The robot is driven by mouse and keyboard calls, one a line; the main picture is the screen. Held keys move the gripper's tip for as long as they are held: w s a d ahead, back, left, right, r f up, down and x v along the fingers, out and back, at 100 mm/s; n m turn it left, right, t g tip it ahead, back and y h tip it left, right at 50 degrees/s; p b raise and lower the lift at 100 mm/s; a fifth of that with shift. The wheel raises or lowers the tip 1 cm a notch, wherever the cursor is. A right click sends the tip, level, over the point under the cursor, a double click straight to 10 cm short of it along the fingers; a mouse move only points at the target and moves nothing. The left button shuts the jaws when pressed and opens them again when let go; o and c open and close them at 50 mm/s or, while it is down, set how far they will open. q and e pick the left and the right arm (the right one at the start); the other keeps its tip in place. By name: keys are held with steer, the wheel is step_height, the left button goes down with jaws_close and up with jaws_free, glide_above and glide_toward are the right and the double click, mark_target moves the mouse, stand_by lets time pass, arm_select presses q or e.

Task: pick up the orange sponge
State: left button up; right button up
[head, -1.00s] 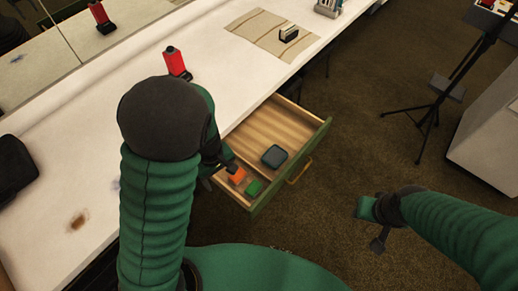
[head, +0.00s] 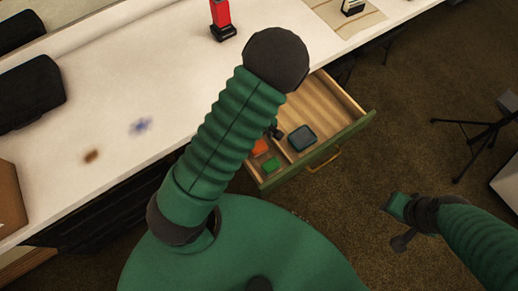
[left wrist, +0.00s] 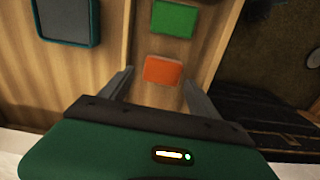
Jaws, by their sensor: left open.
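The orange sponge (head: 260,147) lies in the narrow compartment of the open drawer (head: 345,129), partly hidden by my left arm in the head view. In the left wrist view the sponge (left wrist: 163,70) shows whole, between and just beyond the tips of my left gripper (left wrist: 159,77). That gripper is open and empty; I cannot tell its exact height above the sponge. In the head view the left gripper (head: 274,131) is mostly hidden behind my arm. My right gripper (head: 397,222) hangs over the carpet, away from the drawer; its jaws are unclear.
A green sponge (head: 271,165) lies beside the orange one; it also shows in the left wrist view (left wrist: 174,18). A dark blue-grey tray (head: 302,138) sits across the wooden divider (left wrist: 118,50).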

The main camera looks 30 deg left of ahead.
mark_target(258, 147)
arm_select(q)
steer(key=f, duration=0.1)
steer(key=f+b, duration=0.1)
steer(key=f, duration=0.2)
steer(key=shift+s+f, duration=0.2)
steer(key=shift+s, duration=0.05)
steer(key=shift+w+f, duration=0.1)
steer(key=shift+f, duration=0.05)
steer(key=shift+a, duration=0.1)
steer(key=shift+c, duration=0.3)
steer(key=shift+c, duration=1.1)
steer(key=c, duration=0.8)
step_height(258, 147, up, 10)
steer(key=p, duration=0.3)
